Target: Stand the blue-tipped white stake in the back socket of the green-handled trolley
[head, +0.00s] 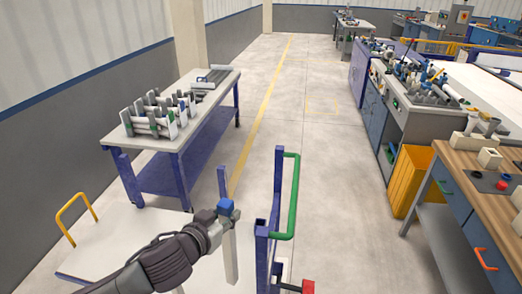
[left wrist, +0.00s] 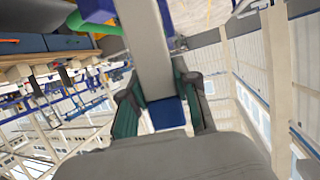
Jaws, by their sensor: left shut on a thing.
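My left gripper (head: 222,217) is shut on the white stake (head: 231,258) just below its blue tip (head: 225,206). In the left wrist view the stake (left wrist: 145,50) runs between the fingers (left wrist: 160,105), with the blue tip (left wrist: 167,112) near the palm. The green handle (head: 291,195) stands to the right of the stake, by blue uprights (head: 262,255). The handle also shows in the wrist view (left wrist: 95,25). I cannot tell which upright is the back socket. My right gripper is out of view.
A white deck (head: 120,240) with a yellow handle (head: 75,212) lies at left. A blue-legged table (head: 195,130) with racked pipes stands beyond. A yellow bin (head: 408,180) and workbenches line the right. The middle floor is clear.

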